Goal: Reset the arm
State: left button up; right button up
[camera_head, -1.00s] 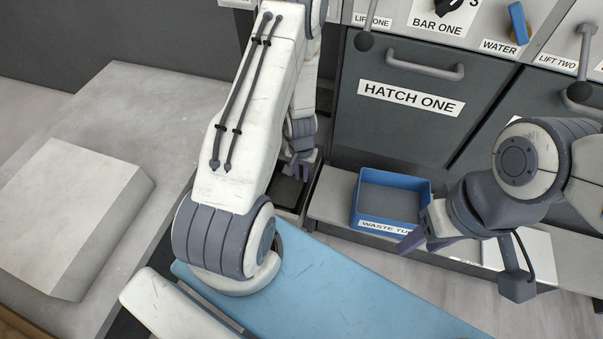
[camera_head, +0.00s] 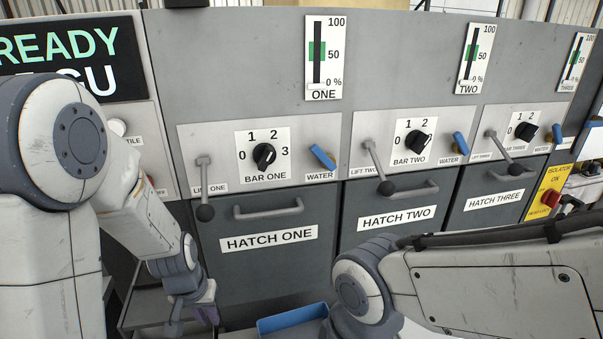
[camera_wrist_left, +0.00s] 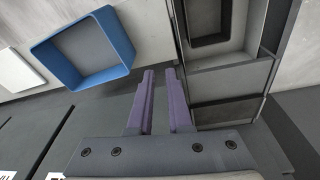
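My left arm comes in from the left in the head view. Its gripper (camera_head: 193,316) hangs low in front of the left edge of hatch one (camera_head: 270,275), with its fingers pointing down. In the left wrist view the two purple fingers (camera_wrist_left: 160,72) stand a small gap apart with nothing between them. My right arm (camera_head: 480,285) lies across the lower right of the head view, its white and grey links in front of the lower hatches. The right gripper is not in view.
The blue tub (camera_head: 292,319) stands low below hatch one; the left wrist view also shows it (camera_wrist_left: 122,40), empty, left of the fingers. An open grey compartment (camera_wrist_left: 232,88) lies right of them. The panel has lift levers (camera_head: 204,185), bar knobs (camera_head: 264,156) and blue water handles (camera_head: 322,157).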

pick_arm(q)
jog(key=s+d+r+m+g, duration=0.1)
jog(key=s+d+r+m, duration=0.3)
jog(key=s, duration=0.5)
jog(key=s+d+r+m+g, duration=0.1)
jog(key=s+d+r+m, duration=0.3)
jog(key=s+d+r, duration=0.3)
jog(key=s+d, duration=0.2)
jog(key=d, duration=0.2)
jog(key=shift+d+r+h, duration=0.15)
jog(key=shift+r+h, duration=0.15)
jog(key=shift+r, duration=0.05)
